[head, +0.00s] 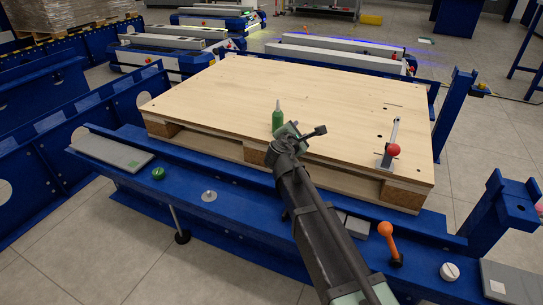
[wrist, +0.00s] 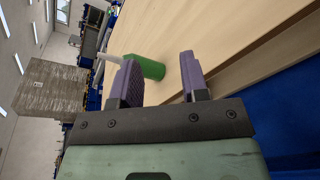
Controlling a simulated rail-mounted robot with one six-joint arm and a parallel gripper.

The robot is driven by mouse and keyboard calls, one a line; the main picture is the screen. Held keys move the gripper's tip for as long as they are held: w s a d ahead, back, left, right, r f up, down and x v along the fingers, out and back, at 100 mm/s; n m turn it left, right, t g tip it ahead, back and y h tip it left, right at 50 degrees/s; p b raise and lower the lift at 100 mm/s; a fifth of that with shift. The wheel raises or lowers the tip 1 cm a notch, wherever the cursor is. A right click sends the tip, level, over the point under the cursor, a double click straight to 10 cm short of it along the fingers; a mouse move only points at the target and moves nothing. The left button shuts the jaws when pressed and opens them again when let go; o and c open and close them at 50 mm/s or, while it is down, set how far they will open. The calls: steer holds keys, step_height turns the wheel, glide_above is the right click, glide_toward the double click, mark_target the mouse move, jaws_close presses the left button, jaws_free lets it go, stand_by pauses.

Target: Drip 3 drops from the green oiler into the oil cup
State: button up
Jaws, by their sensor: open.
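The green oiler (head: 277,118) stands upright near the front edge of the wooden board, its thin nozzle pointing up. My gripper (head: 287,130) is close to it, on the near side, in the head view. In the wrist view the green oiler (wrist: 152,67) with its pale nozzle appears beyond and between the two purple fingers of my gripper (wrist: 158,62). The fingers are open, with gaps visible, and hold nothing. A small round metal fitting (head: 209,196) on the blue beam may be the oil cup; I cannot tell for sure.
A red-knobbed lever (head: 391,150) stands on the wooden board (head: 230,90) at right. Blue posts rise at right. Most of the board is clear.

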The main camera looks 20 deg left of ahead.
mark_target(278, 102)
steer(key=w+a+r+n+t+y+p, duration=0.15)
steer(key=a+r+n+y, duration=0.4)
steer(key=n, duration=0.75)
steer(key=w+a, duration=0.1)
steer(key=w, duration=0.2)
steer(key=w+a+f, duration=0.1)
steer(key=w+a, duration=0.1)
steer(key=w, duration=0.1)
steer(key=w+a+f, duration=0.1)
steer(key=w+a, duration=0.1)
steer(key=w, duration=0.1)
steer(key=shift+w+a+p, duration=0.2)
steer(key=shift+w+p, duration=0.1)
steer(key=shift+w, duration=0.1)
jaws_close()
